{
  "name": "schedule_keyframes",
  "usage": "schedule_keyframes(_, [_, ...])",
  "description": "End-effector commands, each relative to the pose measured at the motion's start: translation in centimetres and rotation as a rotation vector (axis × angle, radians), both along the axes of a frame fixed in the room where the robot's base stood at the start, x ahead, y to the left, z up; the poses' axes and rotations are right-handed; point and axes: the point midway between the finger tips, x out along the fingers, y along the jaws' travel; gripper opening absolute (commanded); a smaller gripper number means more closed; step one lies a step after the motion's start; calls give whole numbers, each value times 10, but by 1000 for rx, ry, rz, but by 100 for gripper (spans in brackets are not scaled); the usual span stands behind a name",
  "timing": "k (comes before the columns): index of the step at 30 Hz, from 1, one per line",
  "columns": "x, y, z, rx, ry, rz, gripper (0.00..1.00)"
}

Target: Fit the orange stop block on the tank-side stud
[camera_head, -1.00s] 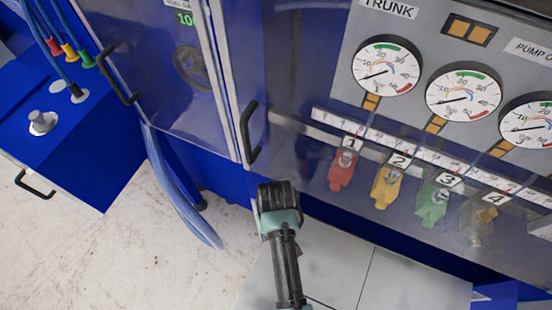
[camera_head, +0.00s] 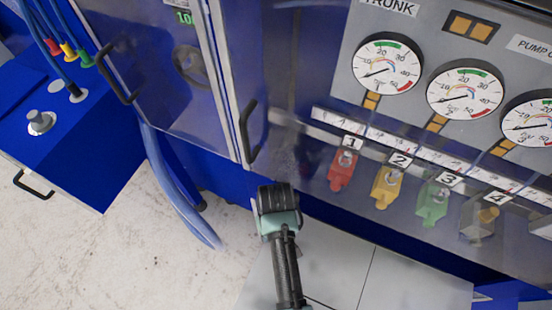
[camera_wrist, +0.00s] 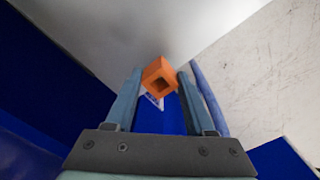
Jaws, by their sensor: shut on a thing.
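In the wrist view the orange stop block (camera_wrist: 152,74) sits between the tips of my gripper (camera_wrist: 160,78). It is a small block with a square hole in the face turned to the camera, and it looks tilted. My gripper is shut on it. In the head view my gripper and wrist (camera_head: 278,200) hang low, left of the numbered levers. The block is hidden there. I cannot pick out the tank-side stud in either view.
Red (camera_head: 343,168), yellow (camera_head: 386,187) and green (camera_head: 433,205) levers line the panel below several round gauges (camera_head: 388,64). A black door handle (camera_head: 249,132) is close to my wrist. A blue hose (camera_head: 175,190) hangs at left over open pale floor (camera_head: 120,255).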

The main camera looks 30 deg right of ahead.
Motion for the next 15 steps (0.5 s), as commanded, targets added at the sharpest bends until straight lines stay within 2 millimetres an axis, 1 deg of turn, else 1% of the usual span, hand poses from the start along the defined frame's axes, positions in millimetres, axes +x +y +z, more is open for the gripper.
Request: schedule_keyframes(15, [0,0,-17,0,0,0,0])
